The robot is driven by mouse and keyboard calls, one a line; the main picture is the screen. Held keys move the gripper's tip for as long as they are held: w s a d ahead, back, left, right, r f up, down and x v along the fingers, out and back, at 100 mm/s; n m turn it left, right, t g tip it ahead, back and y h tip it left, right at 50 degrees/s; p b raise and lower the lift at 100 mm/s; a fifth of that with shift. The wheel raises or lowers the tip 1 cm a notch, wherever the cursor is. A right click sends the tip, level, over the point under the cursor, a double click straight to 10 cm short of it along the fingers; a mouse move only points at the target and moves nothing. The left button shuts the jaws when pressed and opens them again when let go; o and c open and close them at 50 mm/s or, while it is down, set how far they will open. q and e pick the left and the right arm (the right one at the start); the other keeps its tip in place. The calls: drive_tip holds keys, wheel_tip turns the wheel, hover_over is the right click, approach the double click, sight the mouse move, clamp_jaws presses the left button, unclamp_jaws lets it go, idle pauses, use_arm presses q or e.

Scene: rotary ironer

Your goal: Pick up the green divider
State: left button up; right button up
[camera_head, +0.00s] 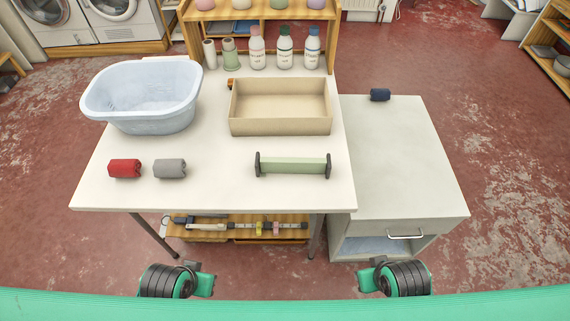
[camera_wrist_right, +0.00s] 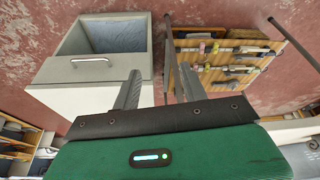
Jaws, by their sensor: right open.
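The green divider (camera_head: 292,165) lies on the white table toward its front right in the head view. It is a long pale-green bar with a dark plate at each end. My right gripper (camera_wrist_right: 160,82) shows in the right wrist view with its two fingers apart and nothing between them. It is in front of the table and the side cabinet, well away from the divider. The divider is not visible in the right wrist view. In the head view, only dark and green parts of my two arms show at the bottom edge; my left gripper's fingers are not visible.
An open tan box (camera_head: 280,131) stands behind the divider. A pale blue basin (camera_head: 143,122), a red roll (camera_head: 125,169) and a grey roll (camera_head: 170,169) are to the left. A dark blue roll (camera_head: 380,95) lies on the side cabinet (camera_head: 400,150). Several bottles stand at the back.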

drive_tip(key=w+r+n+t+y, duration=0.1)
drive_tip(key=w+r+n, duration=0.25)
drive_tip(key=w, duration=0.65)
drive_tip(key=w+r+n+t, duration=0.1)
drive_tip(key=w+r+n, duration=0.3)
drive_tip(key=w, duration=0.7)
drive_tip(key=w+a+r+n+y, duration=0.1)
drive_tip(key=w+a, duration=0.1)
drive_tip(key=w+a+r+n+g, duration=0.1)
drive_tip(key=w+a+r, duration=0.1)
drive_tip(key=a, duration=0.1)
drive_tip(key=w+a+r+n+g+y, duration=0.1)
drive_tip(key=w+a+r, duration=0.1)
drive_tip(key=shift+a+y, duration=0.3)
drive_tip(key=shift+a, duration=0.05)
drive_tip(key=n+g, duration=0.3)
drive_tip(key=n, duration=0.2)
approach(299, 160)
drive_tip(key=shift+g, duration=0.3)
drive_tip(key=x, duration=0.6)
drive_tip(key=shift+w+a, duration=0.2)
drive_tip(key=shift+w, duration=0.05)
drive_tip(key=shift+x, duration=2.9)
drive_tip(key=shift+w+d, duration=0.1)
clamp_jaws()
